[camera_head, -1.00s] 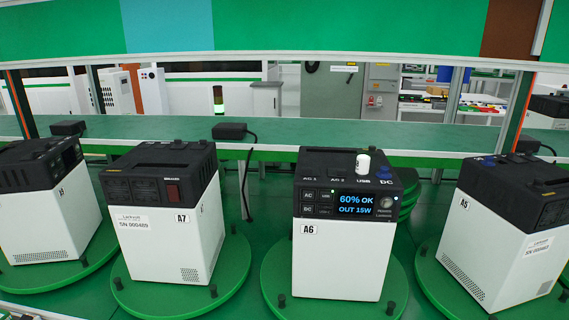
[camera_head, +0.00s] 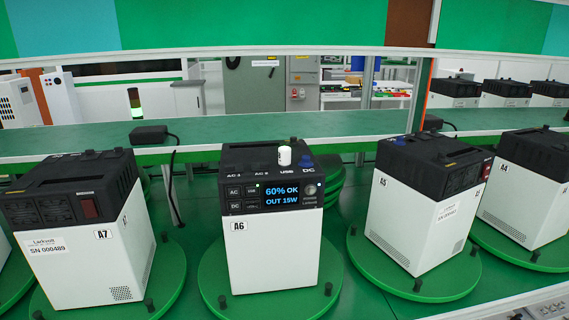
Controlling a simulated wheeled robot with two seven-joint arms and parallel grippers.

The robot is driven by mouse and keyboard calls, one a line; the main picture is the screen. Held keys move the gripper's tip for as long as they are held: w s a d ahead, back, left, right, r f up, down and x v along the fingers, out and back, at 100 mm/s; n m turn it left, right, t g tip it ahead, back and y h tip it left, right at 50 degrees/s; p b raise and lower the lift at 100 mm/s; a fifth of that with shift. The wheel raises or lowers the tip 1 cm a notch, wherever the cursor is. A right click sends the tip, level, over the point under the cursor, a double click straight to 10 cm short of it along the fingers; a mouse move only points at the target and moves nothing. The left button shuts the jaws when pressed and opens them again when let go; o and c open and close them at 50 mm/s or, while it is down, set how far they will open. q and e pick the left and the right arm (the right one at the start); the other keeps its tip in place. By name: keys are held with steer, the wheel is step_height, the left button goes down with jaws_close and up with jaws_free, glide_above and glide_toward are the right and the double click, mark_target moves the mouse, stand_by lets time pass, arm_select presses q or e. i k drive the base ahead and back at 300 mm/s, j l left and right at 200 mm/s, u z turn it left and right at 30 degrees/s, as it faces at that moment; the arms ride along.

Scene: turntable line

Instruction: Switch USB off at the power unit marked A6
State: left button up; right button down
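The power unit marked A6 (camera_head: 273,254) stands upright on a green round turntable (camera_head: 211,283) in the middle of the head view, its control face toward me. Its lit screen (camera_head: 282,194) reads "60% OK OUT 15W". Small buttons (camera_head: 243,197) marked AC, USB and DC sit left of the screen, with a green light near the USB one. On its black top, a white plug (camera_head: 284,155) stands by the USB label and a blue one (camera_head: 304,161) by the DC label. Neither of my grippers is in view.
Unit A7 (camera_head: 82,254) stands to the left, unit A5 (camera_head: 420,221) and unit A4 (camera_head: 517,203) to the right, each on a green turntable. A green shelf (camera_head: 230,131) with a black adapter (camera_head: 149,134) runs behind them.

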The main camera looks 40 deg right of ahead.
mark_target(250, 190)
steer(key=z, duration=1.25)
